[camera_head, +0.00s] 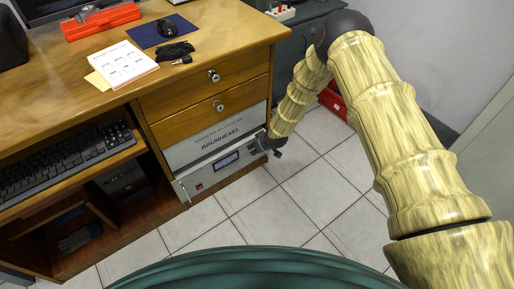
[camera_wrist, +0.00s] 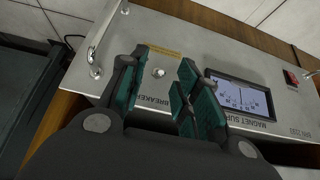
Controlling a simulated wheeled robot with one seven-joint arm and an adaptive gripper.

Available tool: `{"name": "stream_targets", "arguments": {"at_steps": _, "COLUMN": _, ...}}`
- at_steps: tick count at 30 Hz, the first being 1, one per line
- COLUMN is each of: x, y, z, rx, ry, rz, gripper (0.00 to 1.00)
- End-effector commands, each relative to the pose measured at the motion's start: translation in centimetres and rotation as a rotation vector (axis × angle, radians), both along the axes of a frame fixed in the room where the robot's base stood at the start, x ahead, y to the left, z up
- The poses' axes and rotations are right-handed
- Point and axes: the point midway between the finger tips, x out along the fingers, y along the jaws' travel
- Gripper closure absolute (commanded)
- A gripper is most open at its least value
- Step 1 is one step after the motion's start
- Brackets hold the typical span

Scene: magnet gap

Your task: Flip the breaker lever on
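A silver front panel lettered "BREAKER" and "MAGNET SUPPLY" (camera_wrist: 200,44) fills the middle of the wrist view. A small round metal lever tip (camera_wrist: 158,72) stands out of it beside the breaker lettering, seen nearly end-on, so I cannot tell which way it is thrown. My gripper (camera_wrist: 161,66) is open, with its teal-padded fingers on either side of the lever tip in the picture and nothing visibly held. I cannot tell whether either finger touches it. In the head view my gripper (camera_head: 271,145) is at the right end of the panel (camera_head: 212,172), and the lever cannot be made out there.
The panel has a bare metal handle (camera_wrist: 105,42), a lit display (camera_wrist: 240,98) and a red switch (camera_wrist: 291,78). The unit sits below wooden drawers (camera_head: 207,112) in a desk. A keyboard (camera_head: 68,158) is on a shelf at left. Tiled floor (camera_head: 300,190) in front is clear.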

Motion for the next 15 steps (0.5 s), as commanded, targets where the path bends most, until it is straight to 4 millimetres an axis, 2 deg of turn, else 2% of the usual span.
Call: {"name": "stream_targets", "arguments": {"at_steps": 15, "x": -3.3, "y": -2.6, "z": 6.5, "rx": 0.0, "ry": 0.001, "rz": -0.002, "gripper": 0.68}}
